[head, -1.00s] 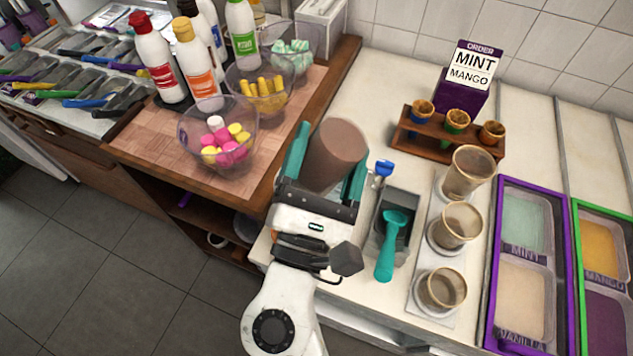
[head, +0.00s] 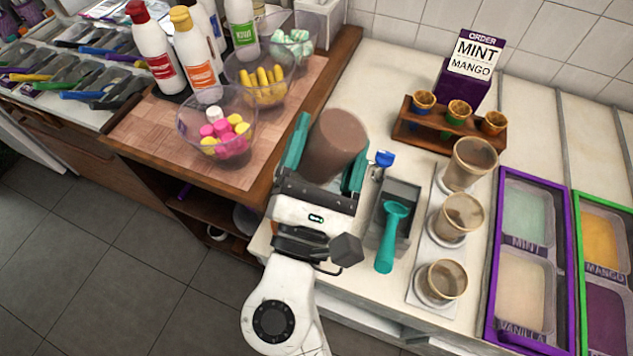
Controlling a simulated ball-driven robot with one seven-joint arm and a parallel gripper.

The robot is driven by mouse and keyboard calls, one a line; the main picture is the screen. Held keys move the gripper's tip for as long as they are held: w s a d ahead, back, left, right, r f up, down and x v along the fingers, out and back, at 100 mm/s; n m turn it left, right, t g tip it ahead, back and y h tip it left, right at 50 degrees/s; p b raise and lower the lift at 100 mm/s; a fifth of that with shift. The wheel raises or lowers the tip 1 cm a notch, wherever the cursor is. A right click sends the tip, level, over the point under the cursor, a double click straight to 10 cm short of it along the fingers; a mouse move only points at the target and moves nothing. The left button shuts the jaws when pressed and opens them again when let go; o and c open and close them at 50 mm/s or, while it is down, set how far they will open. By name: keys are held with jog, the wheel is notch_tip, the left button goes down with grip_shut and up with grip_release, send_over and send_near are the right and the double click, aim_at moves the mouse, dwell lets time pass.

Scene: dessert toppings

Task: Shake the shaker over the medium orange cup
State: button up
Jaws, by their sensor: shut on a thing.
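My gripper (head: 328,160) has teal fingers, shut on both sides of a brown cylinder, the shaker (head: 335,142). The shaker is held tilted above the counter's left edge, left of the cups and apart from them. Three brownish, see-through cups stand in a row on a pale tray (head: 420,296): a back cup (head: 470,165), a middle cup (head: 458,219) and a front cup (head: 441,283). None looks clearly orange, so I cannot tell which is the medium orange one. The shaker's lower end is partly hidden by my gripper.
A grey holder with a teal scoop (head: 391,235) stands between my gripper and the cups. A wooden rack (head: 430,138) of cones is behind. Framed tubs (head: 524,290) are at right, candy bowls (head: 218,135) and bottles (head: 195,62) at left.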

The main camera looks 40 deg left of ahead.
aim_at(327, 176)
notch_tip(327, 176, down, 7)
jog(key=b, duration=0.5)
jog(key=shift+r, duration=0.25)
jog(key=shift+r, duration=0.1)
dwell(0.6)
